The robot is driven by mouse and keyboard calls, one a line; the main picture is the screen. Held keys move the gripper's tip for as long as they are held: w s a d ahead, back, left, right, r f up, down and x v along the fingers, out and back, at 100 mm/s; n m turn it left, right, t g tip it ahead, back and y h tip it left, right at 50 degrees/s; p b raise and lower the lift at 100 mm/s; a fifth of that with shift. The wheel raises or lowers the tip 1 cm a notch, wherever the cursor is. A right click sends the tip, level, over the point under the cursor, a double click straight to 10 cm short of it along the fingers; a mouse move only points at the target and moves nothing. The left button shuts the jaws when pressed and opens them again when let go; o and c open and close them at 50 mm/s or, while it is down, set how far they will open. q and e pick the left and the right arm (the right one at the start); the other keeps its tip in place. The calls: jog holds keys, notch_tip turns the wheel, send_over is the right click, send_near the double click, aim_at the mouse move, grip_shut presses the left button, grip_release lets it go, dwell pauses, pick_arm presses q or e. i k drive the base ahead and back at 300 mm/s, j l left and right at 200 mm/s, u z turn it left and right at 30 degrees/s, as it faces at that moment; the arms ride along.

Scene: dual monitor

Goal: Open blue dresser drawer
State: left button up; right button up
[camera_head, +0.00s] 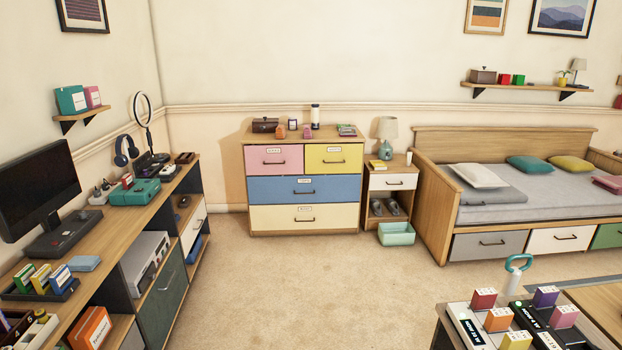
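The wooden dresser (239,185) stands against the far wall, a little left of the middle of the picture. Its wide blue drawer (270,189) is in the middle row and is closed, with a dark bar handle (304,193) and a small label above it. A pink drawer (262,159) and a yellow drawer (345,157) sit above it, and a cream drawer (270,219) sits below; all look closed. Neither of my grippers shows in the head view.
Open carpet (290,285) lies before the dresser. A long desk (85,245) runs along the left. A nightstand (391,170), a mint bin (396,233) and a daybed (432,210) stand to the right. A table (450,330) with colourful blocks is at the front right.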

aim_at(321, 188)
jog(key=i, duration=2.3)
